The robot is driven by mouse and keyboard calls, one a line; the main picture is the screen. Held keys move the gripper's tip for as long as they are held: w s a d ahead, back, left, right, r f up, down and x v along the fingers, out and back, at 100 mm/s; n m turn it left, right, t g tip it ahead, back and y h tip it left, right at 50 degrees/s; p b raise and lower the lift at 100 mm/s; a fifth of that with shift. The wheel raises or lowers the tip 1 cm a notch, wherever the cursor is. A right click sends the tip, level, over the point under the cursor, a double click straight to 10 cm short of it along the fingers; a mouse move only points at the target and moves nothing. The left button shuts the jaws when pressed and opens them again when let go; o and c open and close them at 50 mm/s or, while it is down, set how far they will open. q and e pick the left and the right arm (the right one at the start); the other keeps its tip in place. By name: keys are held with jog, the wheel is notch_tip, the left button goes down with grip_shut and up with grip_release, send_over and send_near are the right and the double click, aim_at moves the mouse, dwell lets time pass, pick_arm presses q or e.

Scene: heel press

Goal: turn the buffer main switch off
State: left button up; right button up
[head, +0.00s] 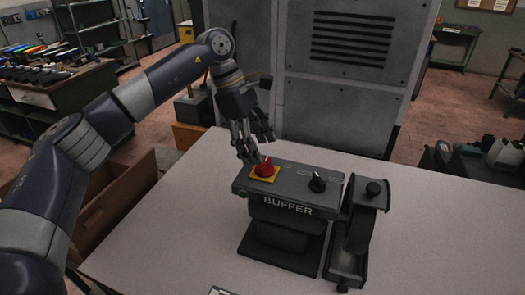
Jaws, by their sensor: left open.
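The buffer (288,207) is a dark grey machine labelled BUFFER, standing on a pale table. On the left of its top panel is a red rotary switch (265,169) on a yellow square plate. A black knob (318,183) sits to its right on the same panel. My left gripper (254,153) is open, with its fingers pointing down just above and behind the red switch. I cannot tell whether a fingertip touches the switch. The switch's exact setting is too small to read. My right gripper is not in view.
A dark wheel unit (358,232) stands at the buffer's right. The pale tabletop (435,245) is clear to the right. A large grey cabinet (345,75) rises behind the table. An open brown box (118,205) is at the left, beneath my left arm.

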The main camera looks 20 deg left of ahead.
aim_at(265, 166)
pick_arm(q)
jog(key=x, duration=0.1)
jog(key=p+x, duration=0.1)
jog(key=x, duration=0.1)
jog(key=shift+a+f, duration=0.15)
jog(key=shift+a, duration=0.05)
jog(key=shift+d+f, duration=0.25)
jog(key=shift+f, duration=0.1)
jog(key=c, duration=1)
jog(key=shift+c, duration=0.2)
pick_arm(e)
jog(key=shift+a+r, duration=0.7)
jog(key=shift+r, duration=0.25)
